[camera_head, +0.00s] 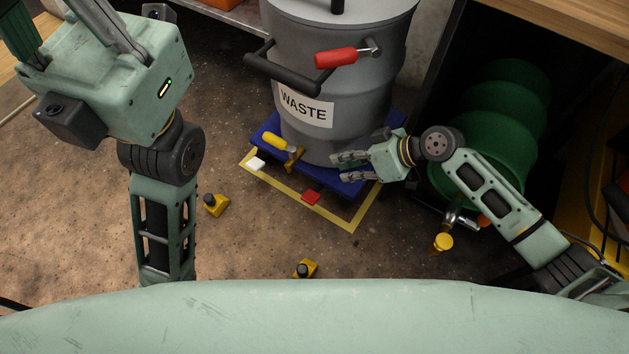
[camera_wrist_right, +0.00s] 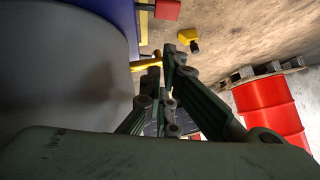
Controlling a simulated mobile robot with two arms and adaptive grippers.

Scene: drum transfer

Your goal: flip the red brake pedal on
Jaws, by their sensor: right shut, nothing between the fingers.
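The red brake pedal (camera_head: 311,198) sticks out at the front edge of the blue dolly (camera_head: 325,182), low over the yellow floor marking. A red block that looks like the same pedal shows at the top of the right wrist view (camera_wrist_right: 167,9). My right gripper (camera_head: 346,167) is shut and empty, close beside the drum's lower side, above and to the right of the pedal and apart from it. Its fingers also show in the right wrist view (camera_wrist_right: 167,66). My left gripper (camera_head: 62,28) is raised at the top left; its fingertips are out of frame.
A grey drum labelled WASTE (camera_head: 345,85) stands on the dolly, with a red-handled lever (camera_head: 336,57). A yellow-handled lever (camera_head: 279,143) and a white block (camera_head: 256,164) are at the dolly's left. Yellow floor pieces (camera_head: 216,204) stand in front. Green drum (camera_head: 500,125) lies right.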

